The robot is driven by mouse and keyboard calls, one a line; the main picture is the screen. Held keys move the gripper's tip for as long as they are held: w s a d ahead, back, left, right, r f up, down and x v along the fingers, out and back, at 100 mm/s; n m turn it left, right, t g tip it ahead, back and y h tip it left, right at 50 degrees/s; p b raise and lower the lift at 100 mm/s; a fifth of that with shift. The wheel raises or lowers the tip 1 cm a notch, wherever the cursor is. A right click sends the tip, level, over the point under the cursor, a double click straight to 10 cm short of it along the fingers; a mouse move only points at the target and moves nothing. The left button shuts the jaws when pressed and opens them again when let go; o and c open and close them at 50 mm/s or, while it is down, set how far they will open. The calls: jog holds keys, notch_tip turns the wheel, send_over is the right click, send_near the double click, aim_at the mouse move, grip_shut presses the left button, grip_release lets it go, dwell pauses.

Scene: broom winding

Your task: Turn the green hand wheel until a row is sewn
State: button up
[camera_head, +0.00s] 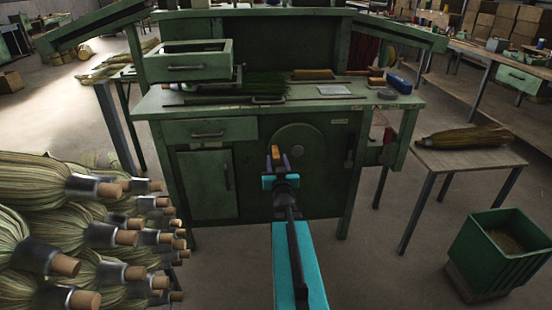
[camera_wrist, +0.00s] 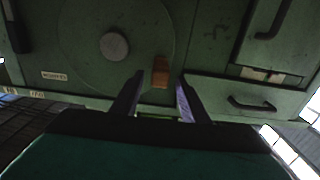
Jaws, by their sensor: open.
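The green hand wheel (camera_head: 303,138) is a round disc on the front of the green workbench machine. In the wrist view its disc (camera_wrist: 85,30) shows a grey hub (camera_wrist: 114,46) and a short wooden handle (camera_wrist: 160,72). The handle also shows in the head view (camera_head: 275,151), at the wheel's lower left. My gripper (camera_head: 280,160) is in front of the wheel, at the handle. In the wrist view its two fingers (camera_wrist: 160,80) are open, one on each side of the handle, with gaps on both sides. I cannot tell how deep the handle sits between them.
The workbench (camera_head: 210,107) carries a green brush bundle (camera_head: 264,83) and tools. A side table (camera_head: 468,160) with one broom (camera_head: 465,139) and a green bin (camera_head: 490,255) stand on the right. Floor is clear between bench and bin.

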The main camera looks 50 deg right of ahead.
aim_at(276, 154)
jog(key=shift+x, duration=1.9)
jog(key=shift+c, duration=0.2)
grip_shut()
